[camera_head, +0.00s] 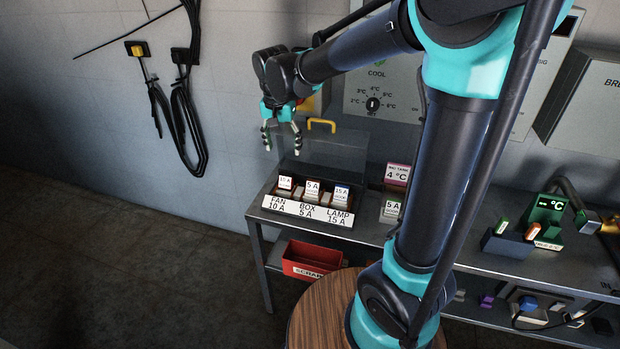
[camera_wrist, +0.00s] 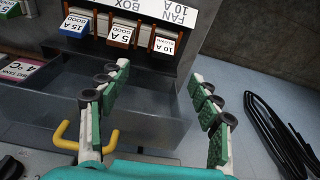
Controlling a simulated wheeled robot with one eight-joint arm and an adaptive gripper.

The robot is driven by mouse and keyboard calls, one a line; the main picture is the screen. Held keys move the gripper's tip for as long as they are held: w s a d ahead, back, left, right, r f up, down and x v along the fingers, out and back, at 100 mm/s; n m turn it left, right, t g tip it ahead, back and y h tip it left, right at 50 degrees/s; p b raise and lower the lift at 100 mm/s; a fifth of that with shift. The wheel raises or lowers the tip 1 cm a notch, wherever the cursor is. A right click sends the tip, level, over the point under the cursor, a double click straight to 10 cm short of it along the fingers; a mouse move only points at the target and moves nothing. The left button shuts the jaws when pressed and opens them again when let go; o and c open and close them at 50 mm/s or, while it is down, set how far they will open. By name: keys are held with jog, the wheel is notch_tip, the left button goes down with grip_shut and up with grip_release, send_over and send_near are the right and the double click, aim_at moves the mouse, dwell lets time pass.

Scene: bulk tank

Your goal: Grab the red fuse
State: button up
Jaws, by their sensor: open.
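The fuse box (camera_head: 310,212) stands on the left end of the bench, with three tagged fuses in a row above its FAN, BOX and LAMP label. The fuse tagged 10 A, probably the red one (camera_wrist: 164,44), sits at the FAN end; its body is mostly hidden by its tag. It also shows at the left of the row in the head view (camera_head: 285,184). Beside it are the 5 A fuse (camera_wrist: 120,36) with an orange-brown edge and the 15 A fuse (camera_wrist: 75,25) with a blue edge. My gripper (camera_head: 281,138) is open and empty above the box.
The clear lid (camera_head: 335,150) with a yellow handle (camera_head: 321,124) stands raised behind the fuses. A tagged 5 A fuse (camera_head: 391,208) stands right of the box. A red scrap bin (camera_head: 313,258) is below. Black cables (camera_head: 182,120) hang on the left wall.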

jog(key=w, duration=0.1)
send_over(285, 179)
jog(key=shift+m, duration=0.3)
notch_tip(285, 179, down, 11)
jog(key=shift+d+r, duration=0.1)
jog(key=shift+r, duration=0.05)
jog(key=shift+f, duration=2.95)
jog(key=c, duration=1.2)
jog(key=shift+c, duration=0.2)
